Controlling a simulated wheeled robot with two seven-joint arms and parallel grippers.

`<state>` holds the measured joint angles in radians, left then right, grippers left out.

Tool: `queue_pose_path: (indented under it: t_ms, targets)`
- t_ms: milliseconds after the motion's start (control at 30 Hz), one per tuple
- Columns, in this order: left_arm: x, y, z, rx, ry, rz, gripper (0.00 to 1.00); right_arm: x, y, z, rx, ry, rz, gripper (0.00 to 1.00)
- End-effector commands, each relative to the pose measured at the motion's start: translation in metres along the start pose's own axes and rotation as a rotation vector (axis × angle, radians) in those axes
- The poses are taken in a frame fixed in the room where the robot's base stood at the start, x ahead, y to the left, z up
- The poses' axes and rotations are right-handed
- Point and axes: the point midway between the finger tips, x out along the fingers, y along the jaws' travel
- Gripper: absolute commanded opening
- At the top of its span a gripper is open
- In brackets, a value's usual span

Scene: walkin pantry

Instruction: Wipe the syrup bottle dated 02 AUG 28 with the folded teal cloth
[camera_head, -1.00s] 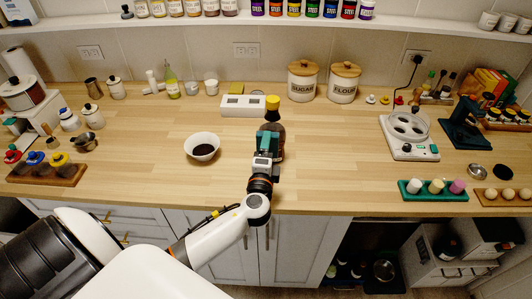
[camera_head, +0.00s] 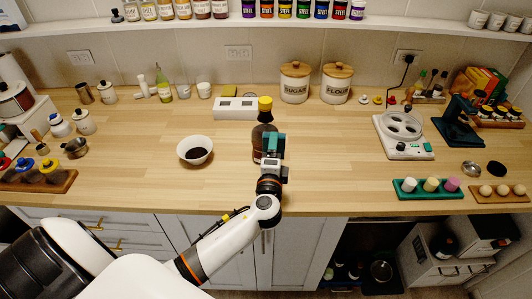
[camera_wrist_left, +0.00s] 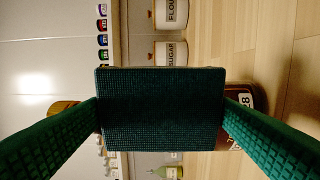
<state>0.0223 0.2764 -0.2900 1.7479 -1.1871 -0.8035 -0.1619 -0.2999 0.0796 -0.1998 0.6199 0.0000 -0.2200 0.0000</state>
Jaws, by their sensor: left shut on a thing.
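The syrup bottle (camera_head: 259,139) is dark brown with a yellow cap (camera_head: 265,103) and stands upright on the wooden counter. My left gripper (camera_head: 272,150) is at its front right side. In the left wrist view the gripper is shut on the folded teal cloth (camera_wrist_left: 160,110), held flat between its green padded fingers. The cloth hides most of the bottle; only its cap (camera_wrist_left: 62,107) and a brown edge with a label part reading "28" show. Cloth and bottle look very close, but I cannot tell whether they touch. My right gripper is not in view.
A white bowl (camera_head: 208,151) with dark contents stands left of the bottle. A white box (camera_head: 233,115) is just behind it. Sugar (camera_head: 294,88) and flour (camera_head: 334,90) canisters stand at the back. The counter right of the gripper is clear up to a white appliance (camera_head: 416,151).

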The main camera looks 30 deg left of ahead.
Motion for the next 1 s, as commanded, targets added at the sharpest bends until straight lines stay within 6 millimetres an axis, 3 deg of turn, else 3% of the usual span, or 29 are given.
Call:
queue_pose_path:
  t_ms: [267,600,1000]
  targets:
    - [0.002,0.0,-0.006,0.0,0.001,0.0,0.63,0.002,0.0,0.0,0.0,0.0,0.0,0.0]
    - [0.004,0.0,-0.034,0.001,0.002,0.0,0.63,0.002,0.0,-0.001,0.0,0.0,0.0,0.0]
    - [0.0,0.0,-0.036,-0.001,0.0,-0.001,0.63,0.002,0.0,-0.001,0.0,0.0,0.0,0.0]
